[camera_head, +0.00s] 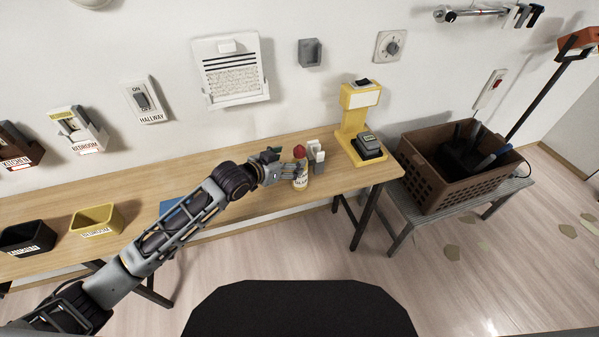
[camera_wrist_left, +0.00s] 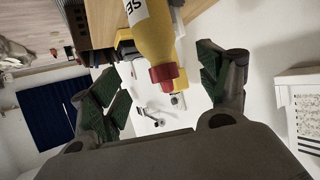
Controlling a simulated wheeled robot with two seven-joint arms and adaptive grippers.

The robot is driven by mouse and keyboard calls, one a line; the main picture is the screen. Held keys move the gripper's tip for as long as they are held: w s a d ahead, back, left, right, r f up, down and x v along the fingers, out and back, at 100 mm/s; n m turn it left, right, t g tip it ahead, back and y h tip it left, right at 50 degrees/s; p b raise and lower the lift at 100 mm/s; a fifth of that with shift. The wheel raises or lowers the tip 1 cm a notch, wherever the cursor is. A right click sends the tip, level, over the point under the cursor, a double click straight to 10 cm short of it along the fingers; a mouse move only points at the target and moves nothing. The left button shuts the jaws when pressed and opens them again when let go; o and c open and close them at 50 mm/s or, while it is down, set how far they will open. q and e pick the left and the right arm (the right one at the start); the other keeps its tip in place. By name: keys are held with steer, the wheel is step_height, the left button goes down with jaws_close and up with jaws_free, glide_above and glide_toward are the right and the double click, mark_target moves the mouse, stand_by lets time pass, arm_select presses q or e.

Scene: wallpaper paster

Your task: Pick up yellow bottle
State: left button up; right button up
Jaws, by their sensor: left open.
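The yellow bottle (camera_head: 300,183) with a red cap and white label stands on the wooden table (camera_head: 330,178), near its front edge. My left gripper (camera_head: 286,166) is beside it on its left and partly overlaps it in the head view. In the left wrist view the bottle (camera_wrist_left: 151,38) reaches in from the top, its red cap lying between the two spread green-padded fingers (camera_wrist_left: 164,78). Gaps show on both sides of the cap, so the gripper is open and empty. My right gripper is not in view.
A small white-grey item (camera_head: 316,154) stands right behind the bottle. A yellow device (camera_head: 352,120) is farther right on the table. A yellow bin (camera_head: 96,218) and a black bin (camera_head: 27,238) stand at the left. A brown crate (camera_head: 463,190) sits on a bench at the right.

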mark_target(299, 157)
arm_select(q)
steer(key=shift+x, duration=0.85)
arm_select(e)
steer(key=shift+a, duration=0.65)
arm_select(q)
steer(key=shift+w+d, duration=0.1)
steer(key=shift+x, duration=1.2)
steer(key=shift+p+x, duration=0.3)
steer(key=shift+x, duration=0.95)
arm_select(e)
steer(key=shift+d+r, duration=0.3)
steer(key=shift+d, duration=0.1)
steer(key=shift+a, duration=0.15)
